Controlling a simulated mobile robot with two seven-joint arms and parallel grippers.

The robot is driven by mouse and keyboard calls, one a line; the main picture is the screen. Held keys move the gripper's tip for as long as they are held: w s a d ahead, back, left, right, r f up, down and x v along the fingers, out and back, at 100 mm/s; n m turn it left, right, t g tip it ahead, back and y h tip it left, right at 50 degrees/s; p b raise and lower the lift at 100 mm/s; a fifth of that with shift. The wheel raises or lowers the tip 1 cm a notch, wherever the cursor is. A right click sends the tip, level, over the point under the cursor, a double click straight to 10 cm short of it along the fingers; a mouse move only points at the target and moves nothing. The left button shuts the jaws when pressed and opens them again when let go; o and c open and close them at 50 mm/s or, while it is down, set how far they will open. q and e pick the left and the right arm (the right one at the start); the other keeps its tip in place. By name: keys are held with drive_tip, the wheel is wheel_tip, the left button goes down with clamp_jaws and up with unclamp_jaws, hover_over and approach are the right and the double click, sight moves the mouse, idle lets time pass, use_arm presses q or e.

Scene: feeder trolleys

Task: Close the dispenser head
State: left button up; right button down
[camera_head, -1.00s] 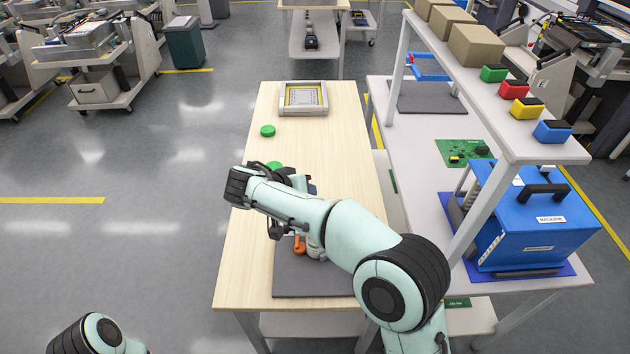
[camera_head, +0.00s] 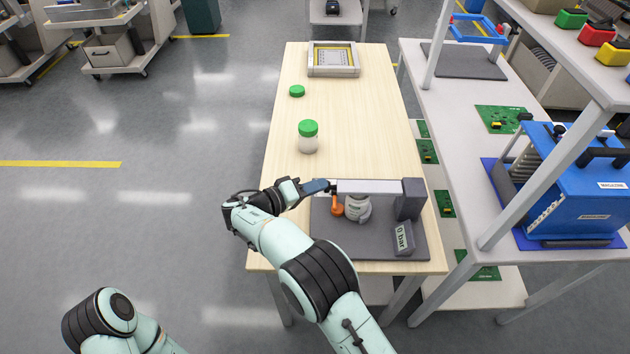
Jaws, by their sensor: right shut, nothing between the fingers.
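The dispenser stands on a dark grey mat (camera_head: 345,248) at the near end of the wooden table. Its dispenser head (camera_head: 370,187) is a light bar lying about level from a dark grey post (camera_head: 409,198), with a blue end (camera_head: 318,187) pointing left. Under the bar are a whitish container (camera_head: 358,207) and an orange part (camera_head: 337,206). My right gripper (camera_head: 298,190) is shut and empty, at the blue end; I cannot tell whether it touches. My left arm shows at the bottom left, but its gripper is out of view.
A jar with a green lid (camera_head: 308,138) and a loose green lid (camera_head: 297,91) stand farther back on the table (camera_head: 370,120). A framed tray (camera_head: 333,60) is at the far end. A "0 bar" display (camera_head: 403,238) is by the post. A shelf with a blue magazine (camera_head: 570,190) is right.

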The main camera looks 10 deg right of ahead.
use_arm(q)
drive_tip(key=shift+w+a+f+b, duration=0.15)
drive_tip(key=shift+w+f+b, duration=0.05)
drive_tip(key=shift+f+b, duration=0.2)
use_arm(e)
drive_tip(key=shift+a+f, duration=0.1)
drive_tip(key=shift+f, duration=0.75)
use_arm(q)
drive_tip(key=shift+a, duration=0.1)
use_arm(e)
drive_tip(key=shift+a, duration=0.15)
